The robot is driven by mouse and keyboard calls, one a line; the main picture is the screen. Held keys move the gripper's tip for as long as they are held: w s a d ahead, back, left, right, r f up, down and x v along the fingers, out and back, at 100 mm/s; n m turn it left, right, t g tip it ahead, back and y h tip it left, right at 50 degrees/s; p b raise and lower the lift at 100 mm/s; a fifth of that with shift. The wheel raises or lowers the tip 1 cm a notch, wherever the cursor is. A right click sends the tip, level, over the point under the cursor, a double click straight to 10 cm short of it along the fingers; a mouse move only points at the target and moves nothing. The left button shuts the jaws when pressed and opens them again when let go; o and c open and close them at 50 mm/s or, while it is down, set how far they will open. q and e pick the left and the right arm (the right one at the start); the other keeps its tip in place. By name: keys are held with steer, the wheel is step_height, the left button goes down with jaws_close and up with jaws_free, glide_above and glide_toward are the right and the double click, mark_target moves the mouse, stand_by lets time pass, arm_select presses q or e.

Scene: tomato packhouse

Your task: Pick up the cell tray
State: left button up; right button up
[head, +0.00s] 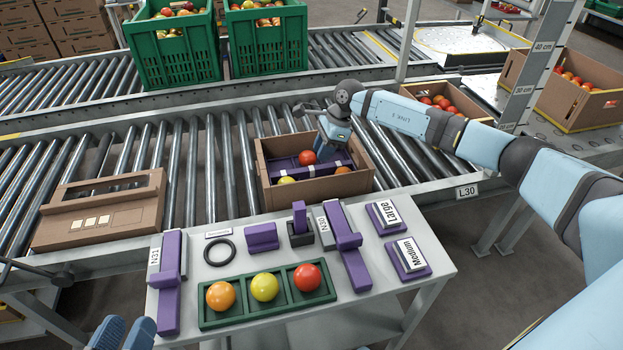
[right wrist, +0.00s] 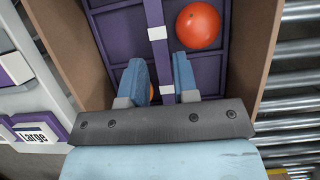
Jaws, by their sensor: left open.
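The purple cell tray (head: 283,166) lies inside an open cardboard box on the roller conveyor. It has a raised middle bar with white marks; the tray (right wrist: 203,65) fills the box in the right wrist view. A red tomato (head: 307,158) and a yellow one (head: 286,180) sit in its cells. My right gripper (head: 325,168) reaches down into the box. In the right wrist view its fingers (right wrist: 161,75) stand apart, one on each side of the bar, with narrow gaps seen. My left gripper (head: 124,332) is open and empty at the bottom left, away from the tray.
The cardboard box (head: 322,189) walls surround the tray closely. In front, a grey table (head: 390,290) holds purple blocks, a black ring (head: 219,252) and a green three-cell holder (head: 268,312) with three tomatoes.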

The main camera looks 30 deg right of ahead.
mark_target(312, 168)
steer(key=shift+b+x, duration=0.35)
steer(key=shift+x, duration=0.55)
steer(key=b+x, duration=0.1)
steer(key=x, duration=0.1)
steer(key=b+x, duration=0.1)
steer(key=x, duration=0.1)
steer(key=shift+a+f, duration=0.15)
steer(key=shift+a, duration=0.15)
steer(key=c, duration=0.4)
arm_select(q)
steer(key=shift+w+a+r+m+t, duration=0.1)
steer(key=shift+w+a+m+t, duration=0.45)
steer(key=shift+w+m, duration=0.35)
arm_select(e)
jaws_close()
arm_select(q)
steer(key=shift+s, duration=0.1)
